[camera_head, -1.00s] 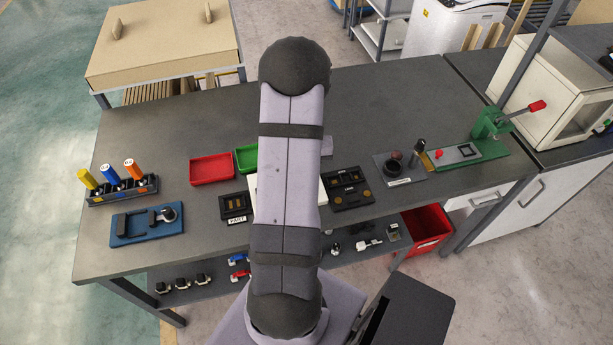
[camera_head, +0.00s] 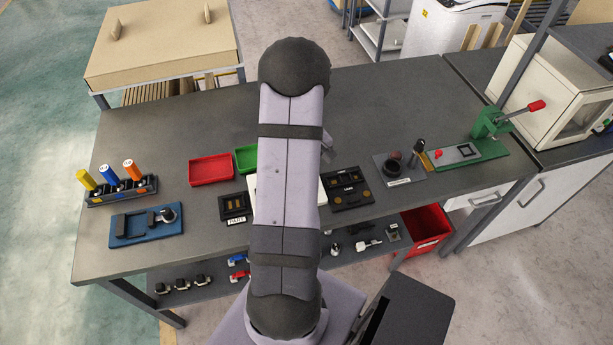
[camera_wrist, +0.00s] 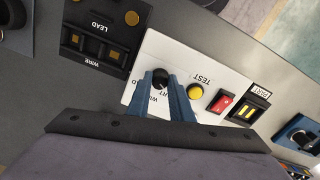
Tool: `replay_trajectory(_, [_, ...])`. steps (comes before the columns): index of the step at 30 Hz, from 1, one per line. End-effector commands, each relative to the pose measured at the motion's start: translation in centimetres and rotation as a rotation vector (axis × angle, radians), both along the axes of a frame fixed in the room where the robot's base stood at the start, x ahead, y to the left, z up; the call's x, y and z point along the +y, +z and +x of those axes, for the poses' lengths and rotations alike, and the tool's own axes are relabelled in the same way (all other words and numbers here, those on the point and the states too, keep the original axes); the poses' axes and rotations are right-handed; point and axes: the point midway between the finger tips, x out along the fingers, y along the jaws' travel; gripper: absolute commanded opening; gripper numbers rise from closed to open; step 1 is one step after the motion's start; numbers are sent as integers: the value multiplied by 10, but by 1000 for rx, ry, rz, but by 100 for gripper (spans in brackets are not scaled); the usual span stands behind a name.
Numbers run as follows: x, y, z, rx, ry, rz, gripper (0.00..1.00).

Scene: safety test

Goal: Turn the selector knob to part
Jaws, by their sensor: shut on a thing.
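The selector knob (camera_wrist: 160,75) is small, round and dark, on a white panel (camera_wrist: 205,72) with a yellow TEST button (camera_wrist: 195,90) and a red rocker switch (camera_wrist: 222,101). My gripper (camera_wrist: 161,82) has its two blue fingers closed on the knob from either side. Printed labels around the knob, including one ending in "ART" and one starting "WI", are partly covered by the fingers. I cannot tell which label the knob points at. In the head view my arm hides the knob and gripper; only edges of the white panel (camera_head: 322,190) show.
Beside the panel are a black LEAD/WIRE fixture (camera_wrist: 103,28) and a black PART fixture (camera_wrist: 250,108). On the bench are a red tray (camera_head: 211,169), a green tray (camera_head: 245,159), a blue fixture (camera_head: 147,228) and a green press (camera_head: 490,122).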

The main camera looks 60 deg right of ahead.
Motion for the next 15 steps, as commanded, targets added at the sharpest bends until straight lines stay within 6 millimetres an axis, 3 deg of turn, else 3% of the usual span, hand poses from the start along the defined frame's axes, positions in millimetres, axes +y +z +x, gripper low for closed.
replay_trajectory(6, [-1, 1, 1, -1, 2, -3, 0])
replay_trajectory(7, [-1, 1, 1, -1, 2, -3, 22])
replay_trajectory(9, [-1, 1, 1, -1, 2, -3, 38])
replay_trajectory(15, [-1, 0, 0, 0, 1, -1, 38])
